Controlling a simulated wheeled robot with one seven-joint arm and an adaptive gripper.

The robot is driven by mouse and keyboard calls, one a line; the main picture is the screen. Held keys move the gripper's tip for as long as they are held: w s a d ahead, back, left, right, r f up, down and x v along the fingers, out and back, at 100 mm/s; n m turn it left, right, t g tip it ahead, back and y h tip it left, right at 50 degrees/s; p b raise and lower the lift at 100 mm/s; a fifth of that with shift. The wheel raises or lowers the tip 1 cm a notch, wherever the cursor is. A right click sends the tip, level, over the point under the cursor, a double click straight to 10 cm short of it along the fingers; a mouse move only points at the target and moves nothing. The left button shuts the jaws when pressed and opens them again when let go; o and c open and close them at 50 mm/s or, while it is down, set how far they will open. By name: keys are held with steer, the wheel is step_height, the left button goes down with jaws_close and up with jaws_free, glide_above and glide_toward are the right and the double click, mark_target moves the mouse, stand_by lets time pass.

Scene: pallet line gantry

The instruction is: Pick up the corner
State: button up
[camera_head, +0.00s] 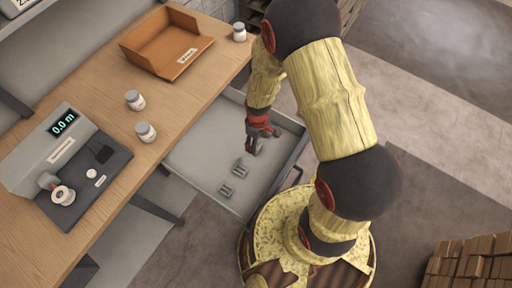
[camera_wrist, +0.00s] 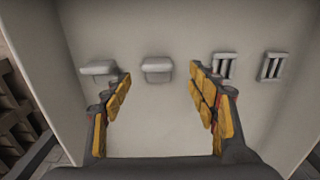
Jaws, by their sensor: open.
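My gripper (camera_head: 257,143) is open and empty, pointing down over a pulled-out grey drawer (camera_head: 190,152). In the wrist view its fingers (camera_wrist: 160,84) stand apart. A plain light grey block-like piece (camera_wrist: 157,70), probably a corner, lies on the drawer floor, between and just past the fingertips in the picture. A similar plain piece (camera_wrist: 98,69) lies left of it, near the left finger. Two slotted grey pieces (camera_wrist: 224,66) (camera_wrist: 271,66) lie to the right; they also show in the head view (camera_head: 240,170) (camera_head: 226,190). The plain pieces are not clear in the head view, near my gripper.
Drawer walls (camera_head: 292,165) surround the pieces. The wooden bench (camera_head: 185,100) beside the drawer holds an orange-brown tray (camera_head: 165,42), several white jars (camera_head: 145,131) and a grey device with a display (camera_head: 62,150). Stacked brown boxes (camera_head: 470,262) stand at lower right.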

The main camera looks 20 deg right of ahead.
mark_target(258, 147)
steer(key=shift+s+f, duration=0.1)
steer(key=shift+f, duration=0.5)
steer(key=f, duration=0.1)
steer(key=f+b, duration=0.1)
steer(key=f, duration=0.1)
steer(key=f+b, duration=0.1)
steer(key=f, duration=0.1)
steer(key=shift+w+d+f, duration=0.15)
steer(key=shift+w, duration=0.2)
steer(key=shift+c, duration=0.9)
steer(key=c, duration=0.9)
